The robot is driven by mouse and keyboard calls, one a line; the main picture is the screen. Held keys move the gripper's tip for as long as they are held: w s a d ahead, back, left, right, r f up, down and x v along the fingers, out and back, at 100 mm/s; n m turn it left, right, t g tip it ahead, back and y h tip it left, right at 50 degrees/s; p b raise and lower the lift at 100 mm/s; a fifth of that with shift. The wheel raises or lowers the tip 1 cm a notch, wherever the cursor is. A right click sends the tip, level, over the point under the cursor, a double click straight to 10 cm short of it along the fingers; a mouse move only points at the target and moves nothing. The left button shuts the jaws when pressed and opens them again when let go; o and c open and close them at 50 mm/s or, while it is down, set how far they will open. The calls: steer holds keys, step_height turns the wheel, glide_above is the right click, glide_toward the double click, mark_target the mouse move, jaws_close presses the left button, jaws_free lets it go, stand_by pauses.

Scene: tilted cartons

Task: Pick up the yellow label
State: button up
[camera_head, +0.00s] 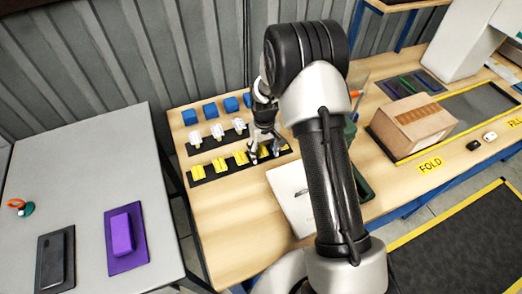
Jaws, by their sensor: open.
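Several yellow labels (219,165) stand in a row on a black strip (208,177) at the front of the wooden table. One yellow label (240,158) is just left of my gripper (264,153). My gripper points down over the right part of this row, with its fingers apart. A bit of yellow shows between and beside the fingers. I cannot tell whether the fingers touch a label. My arm hides what lies behind it to the right.
White pieces (217,131) and blue blocks (210,110) stand in rows behind the labels. A white flat item (290,195) lies right of the row. A cardboard carton (412,122) is farther right. A grey table (85,130) with a purple block (122,234) is at left.

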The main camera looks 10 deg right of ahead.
steer(key=shift+f, duration=0.25)
steer(key=shift+c, duration=0.2)
steer(key=c, duration=0.7)
